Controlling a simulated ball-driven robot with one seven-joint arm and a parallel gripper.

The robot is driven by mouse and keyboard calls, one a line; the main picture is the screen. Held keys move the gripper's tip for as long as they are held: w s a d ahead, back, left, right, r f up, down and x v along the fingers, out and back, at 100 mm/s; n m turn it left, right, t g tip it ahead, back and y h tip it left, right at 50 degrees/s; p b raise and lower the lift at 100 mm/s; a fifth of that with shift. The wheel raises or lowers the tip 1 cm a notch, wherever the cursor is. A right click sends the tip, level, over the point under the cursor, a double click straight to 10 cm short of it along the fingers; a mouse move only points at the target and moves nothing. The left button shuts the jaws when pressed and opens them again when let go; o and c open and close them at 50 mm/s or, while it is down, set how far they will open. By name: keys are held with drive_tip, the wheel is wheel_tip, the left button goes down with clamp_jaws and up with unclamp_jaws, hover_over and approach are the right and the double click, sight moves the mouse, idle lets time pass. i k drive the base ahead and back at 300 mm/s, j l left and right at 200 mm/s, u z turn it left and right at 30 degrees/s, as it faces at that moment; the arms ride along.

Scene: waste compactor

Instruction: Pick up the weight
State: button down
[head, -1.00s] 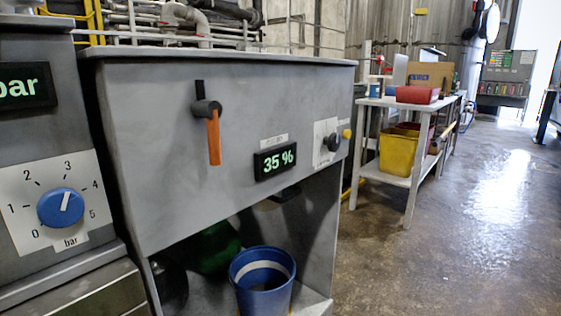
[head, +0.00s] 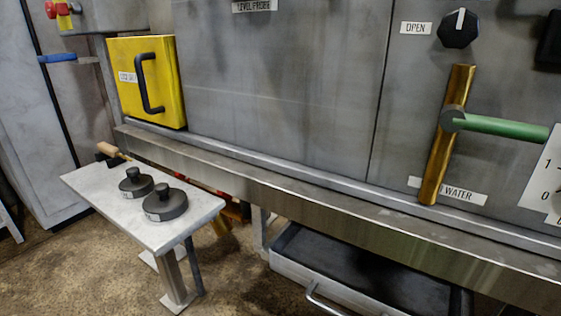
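Two dark round weights with knobs on top stand upright on a small grey metal bench (head: 100,193) at the left of the head view. The nearer weight (head: 165,206) is close to the bench's right end. The farther weight (head: 136,187) stands just behind it to the left; both carry a small pale label too small to read. I cannot tell from the picture which of them the task means. My gripper is not in view.
A tool with a wooden handle (head: 110,149) lies at the bench's far edge. Behind stands a grey machine with a steel ledge (head: 290,195), a yellow box (head: 146,82) and a green-handled brass lever (head: 500,127). A drawer tray (head: 350,272) is low down. Brown floor (head: 70,275) is clear at front left.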

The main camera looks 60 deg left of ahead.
sight(137, 185)
drive_tip(key=u, duration=2.05)
